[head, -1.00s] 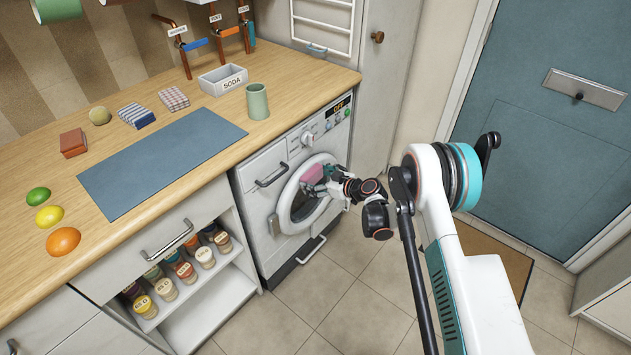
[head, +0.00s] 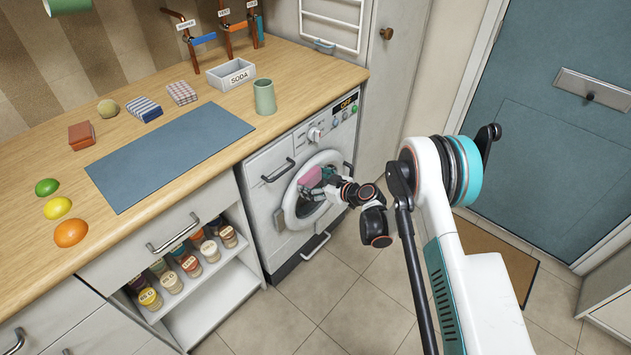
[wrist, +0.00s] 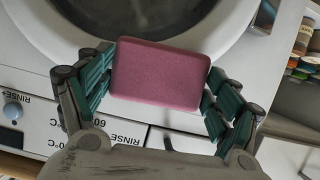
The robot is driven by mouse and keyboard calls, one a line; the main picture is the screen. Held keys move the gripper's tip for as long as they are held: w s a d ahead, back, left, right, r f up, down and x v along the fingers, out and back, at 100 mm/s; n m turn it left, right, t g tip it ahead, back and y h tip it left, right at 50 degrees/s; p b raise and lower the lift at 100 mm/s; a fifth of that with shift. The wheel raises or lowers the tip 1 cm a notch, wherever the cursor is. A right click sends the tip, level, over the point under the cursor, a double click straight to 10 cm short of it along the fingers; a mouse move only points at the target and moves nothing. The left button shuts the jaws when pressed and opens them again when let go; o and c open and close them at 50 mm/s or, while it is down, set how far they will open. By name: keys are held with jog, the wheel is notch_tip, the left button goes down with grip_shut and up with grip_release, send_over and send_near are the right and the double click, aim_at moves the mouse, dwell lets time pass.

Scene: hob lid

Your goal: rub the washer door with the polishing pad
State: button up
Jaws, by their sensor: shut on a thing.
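The washer door (head: 291,205) is a round white ring with dark glass on the front of the white washer, and it is closed. It also fills the top of the wrist view (wrist: 60,47). The polishing pad (wrist: 160,73) is a pink rounded block. My gripper (head: 323,184) is shut on the pad, with green-lined fingers on both of its sides in the wrist view. The pad (head: 311,177) is at the upper left part of the door, overlapping its ring and glass. I cannot tell whether it touches the door. Part of the door is hidden by my gripper.
The wooden counter (head: 200,95) above the washer carries a blue-grey mat (head: 170,155), a green cup (head: 264,97), a soda box (head: 231,75), cloths and fruit. An open shelf with jars (head: 187,262) is left of the washer. The tiled floor (head: 350,305) in front is clear.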

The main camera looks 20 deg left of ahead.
jog(key=shift+s+d, duration=0.35)
jog(key=shift+d, duration=0.55)
jog(key=shift+s+d, duration=0.3)
jog(key=shift+d, duration=0.6)
jog(key=shift+s+d, duration=0.35)
jog(key=shift+d, duration=0.55)
jog(key=shift+d, duration=0.15)
jog(key=shift+s+d, duration=0.3)
jog(key=shift+d, duration=0.35)
jog(key=shift+s+d, duration=0.25)
jog(key=shift+d, duration=0.35)
